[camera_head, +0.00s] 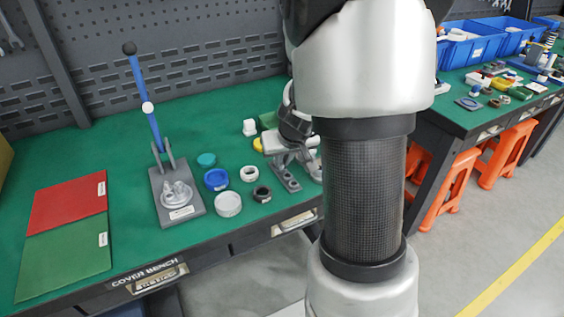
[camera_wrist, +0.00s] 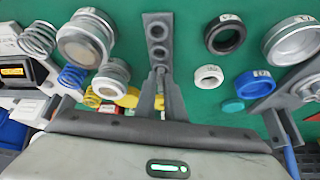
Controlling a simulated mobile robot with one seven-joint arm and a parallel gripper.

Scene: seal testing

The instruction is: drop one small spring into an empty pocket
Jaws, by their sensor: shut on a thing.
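A narrow grey block (camera_wrist: 157,19) with round pockets lies on the green bench top in the wrist view. Two dark, empty-looking pockets show in it; its near end is hidden by my fingers. It also shows in the head view (camera_head: 287,181), just below my gripper (camera_head: 292,154). In the wrist view my gripper (camera_wrist: 161,72) has its fingertips close together over the near end of the block. It is shut on a small grey piece, the small spring, which is mostly hidden between the fingers. I cannot tell whether the spring touches the block.
Larger coil springs (camera_wrist: 38,39) and ring parts stand left of the block. A black ring (camera_wrist: 225,37), a white ring (camera_wrist: 208,76) and a blue ring (camera_wrist: 255,82) lie to the right. A lever press (camera_head: 177,205) with a blue handle stands left on the bench.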

